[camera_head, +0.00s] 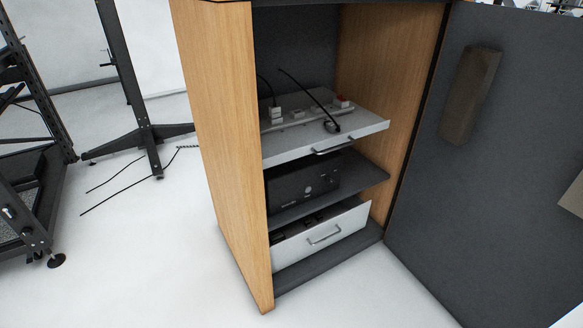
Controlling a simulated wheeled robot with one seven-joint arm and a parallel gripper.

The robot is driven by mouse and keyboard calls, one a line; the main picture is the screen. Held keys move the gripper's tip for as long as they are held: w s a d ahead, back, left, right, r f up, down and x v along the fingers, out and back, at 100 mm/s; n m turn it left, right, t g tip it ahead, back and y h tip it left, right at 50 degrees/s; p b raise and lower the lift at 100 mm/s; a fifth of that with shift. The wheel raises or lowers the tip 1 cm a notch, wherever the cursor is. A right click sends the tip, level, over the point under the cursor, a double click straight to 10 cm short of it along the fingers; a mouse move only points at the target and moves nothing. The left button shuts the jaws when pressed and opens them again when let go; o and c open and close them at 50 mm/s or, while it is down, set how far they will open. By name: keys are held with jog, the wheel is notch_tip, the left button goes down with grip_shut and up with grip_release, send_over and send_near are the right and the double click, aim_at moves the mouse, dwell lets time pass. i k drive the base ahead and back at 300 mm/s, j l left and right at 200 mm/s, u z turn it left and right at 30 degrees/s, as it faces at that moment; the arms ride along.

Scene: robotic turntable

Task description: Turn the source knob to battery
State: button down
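An open wooden cabinet (215,110) stands in the middle of the view. A black box-shaped unit (290,203) sits on its middle shelf, partly shaded. Its front has a small round light-rimmed feature (308,190) and another small round mark to the right (335,176). They are too small and dark to tell whether either is the source knob, and no battery label can be read. My gripper is not in view.
A white pull-out shelf (350,132) with plugs and cables juts out above the unit. A white drawer (350,230) is below it. The dark door (450,220) stands open at right, bearing a brown block (470,95). Black metal frames (140,110) stand at left. Floor in front is clear.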

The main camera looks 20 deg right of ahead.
aim_at(329, 180)
jog(key=i+l, duration=0.2)
jog(key=i, duration=0.35)
jog(key=i+l+z, duration=0.1)
jog(key=i+l, duration=0.15)
jog(key=i, duration=0.3)
